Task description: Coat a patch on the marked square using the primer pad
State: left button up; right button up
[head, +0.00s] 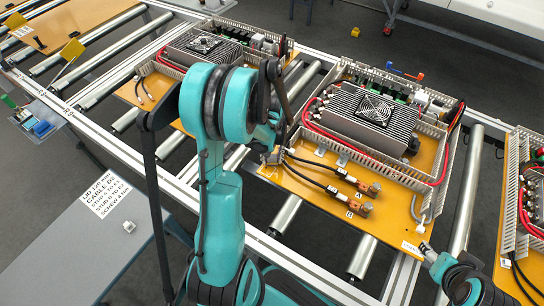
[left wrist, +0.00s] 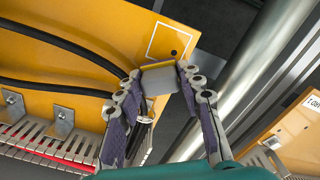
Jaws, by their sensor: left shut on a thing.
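The marked square (left wrist: 168,41) is a white outline on the orange board, with a small dark dot inside, seen in the left wrist view. My left gripper (left wrist: 160,80) is shut on the primer pad (left wrist: 158,79), a grey block with a yellowish front edge. The pad is at the lower side of the square; I cannot tell whether it touches the board. In the head view my left gripper (head: 271,156) is at the board's left corner, partly hidden by my arm, and the square is hidden. My right gripper (head: 427,250) is at the lower right; its fingers are too small to judge.
The orange board (head: 330,205) lies on a roller conveyor and carries a finned unit with a fan (head: 372,112), wiring ducts and two black cables with copper lugs (head: 350,190). Similar boards lie either side. A grey table (head: 75,245) with a printed sheet stands at lower left.

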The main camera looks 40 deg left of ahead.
aim_at(264, 176)
pick_arm(q)
jog(key=shift+f+b, duration=0.4)
jog(key=shift+f, duration=0.15)
jog(key=shift+s+d+r, duration=0.15)
jog(key=shift+s, duration=1.4)
jog(key=shift+s+d+b, duration=0.15)
jog(key=shift+s+b, duration=0.3)
jog(key=shift+s, duration=0.95)
jog(key=shift+f, duration=0.2)
